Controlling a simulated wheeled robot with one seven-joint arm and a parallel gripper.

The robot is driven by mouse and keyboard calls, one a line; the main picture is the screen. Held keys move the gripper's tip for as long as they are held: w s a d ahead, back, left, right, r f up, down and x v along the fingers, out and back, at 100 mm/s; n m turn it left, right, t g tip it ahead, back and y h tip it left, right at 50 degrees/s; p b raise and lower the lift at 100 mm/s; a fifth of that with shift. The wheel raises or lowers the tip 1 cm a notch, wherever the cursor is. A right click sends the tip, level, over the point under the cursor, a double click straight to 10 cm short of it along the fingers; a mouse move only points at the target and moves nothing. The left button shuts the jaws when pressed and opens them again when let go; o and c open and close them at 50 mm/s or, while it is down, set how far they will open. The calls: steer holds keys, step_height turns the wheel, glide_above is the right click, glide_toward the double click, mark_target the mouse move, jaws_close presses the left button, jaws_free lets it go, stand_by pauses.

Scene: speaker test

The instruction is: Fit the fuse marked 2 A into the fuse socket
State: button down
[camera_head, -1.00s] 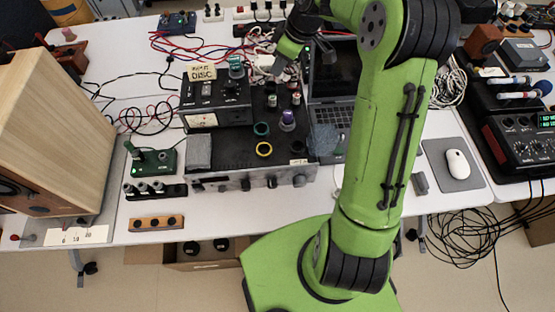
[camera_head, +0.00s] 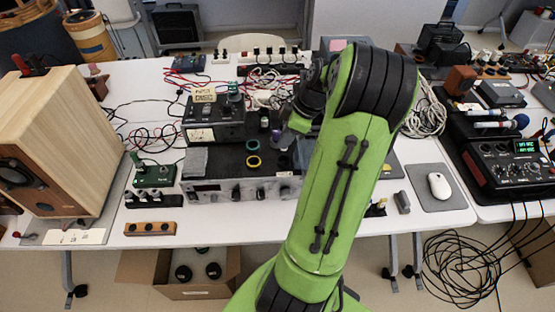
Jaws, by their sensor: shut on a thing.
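My gripper (camera_head: 283,138) is only partly in view, at the end of my green arm, low over the right part of a black-topped unit (camera_head: 205,163). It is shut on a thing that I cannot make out. A purple-topped piece (camera_head: 277,136) stands close beside it. A green board (camera_head: 154,176) with an upright part lies left of the unit. A black strip (camera_head: 154,201) with several small light-topped pieces is in front of the board. I cannot read a 2 A mark anywhere, nor tell which part is the fuse socket.
A large wooden speaker (camera_head: 60,130) stands at the left. A wooden block (camera_head: 150,228) with dark holes lies at the table's front edge. A teal ring (camera_head: 252,145) and a yellow ring (camera_head: 253,161) are on the unit. A mouse (camera_head: 439,186) and a mixer (camera_head: 510,155) are at the right.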

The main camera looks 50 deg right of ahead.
step_height(320, 180, down, 6)
steer(key=shift+r+b, duration=0.15)
steer(key=shift+b, duration=0.45)
steer(key=shift+f+b, duration=0.35)
steer(key=c, duration=1)
jaws_free()
